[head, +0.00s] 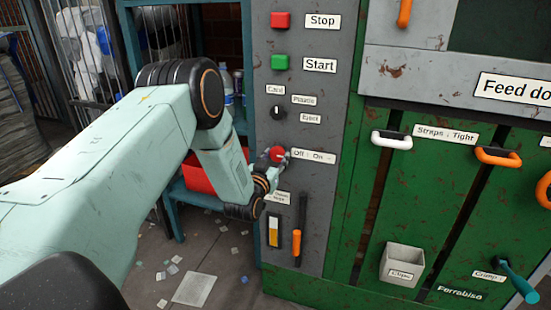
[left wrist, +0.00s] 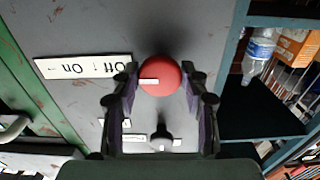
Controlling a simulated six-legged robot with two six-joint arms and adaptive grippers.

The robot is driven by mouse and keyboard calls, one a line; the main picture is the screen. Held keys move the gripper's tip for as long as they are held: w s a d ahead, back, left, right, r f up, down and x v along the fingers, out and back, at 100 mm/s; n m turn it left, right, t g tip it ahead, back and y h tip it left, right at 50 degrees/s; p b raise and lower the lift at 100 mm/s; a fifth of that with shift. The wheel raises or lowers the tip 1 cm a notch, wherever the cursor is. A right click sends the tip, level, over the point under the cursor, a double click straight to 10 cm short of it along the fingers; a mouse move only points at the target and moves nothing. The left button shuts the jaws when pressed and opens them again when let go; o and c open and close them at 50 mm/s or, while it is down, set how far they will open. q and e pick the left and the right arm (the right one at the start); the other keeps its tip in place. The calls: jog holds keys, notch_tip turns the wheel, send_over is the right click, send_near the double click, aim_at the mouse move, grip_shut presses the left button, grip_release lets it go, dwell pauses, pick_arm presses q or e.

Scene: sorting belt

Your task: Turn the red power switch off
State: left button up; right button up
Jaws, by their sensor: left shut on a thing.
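The red power switch (head: 277,154) is a round red knob on the grey control panel (head: 329,85), left of a white label (head: 314,156) reading "Off" and "On". In the left wrist view, which is upside down, the red knob (left wrist: 161,76) has a white mark running from its middle toward the label (left wrist: 83,67). My left gripper (head: 275,169) is at the knob, its fingers on either side of it and shut on it. The far sides of the knob are hidden. My right gripper is not in view.
Above the switch are a black selector knob (head: 278,113), a green start button (head: 280,62) and a red stop button (head: 281,20). Below is an orange-handled lever (head: 297,240). A blue shelf with a red bin (head: 199,176) stands left of the panel, close behind my arm.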

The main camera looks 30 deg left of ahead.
pick_arm(q)
jog(key=c, duration=0.4)
jog(key=shift+n, duration=0.3)
jog(key=n+b, duration=0.1)
jog(key=n, duration=0.3)
jog(key=n+b, duration=0.1)
jog(key=n, duration=0.2)
jog(key=shift+n, duration=0.3)
jog(key=n+b, duration=0.2)
jog(key=n, duration=0.2)
jog(key=shift+d+n, duration=0.1)
jog(key=shift+n, duration=0.2)
jog(key=n+b, duration=0.2)
jog(key=n, duration=0.2)
jog(key=shift+r+n+b, duration=0.15)
jog(key=shift+n+b, duration=0.15)
jog(key=shift+n, duration=0.4)
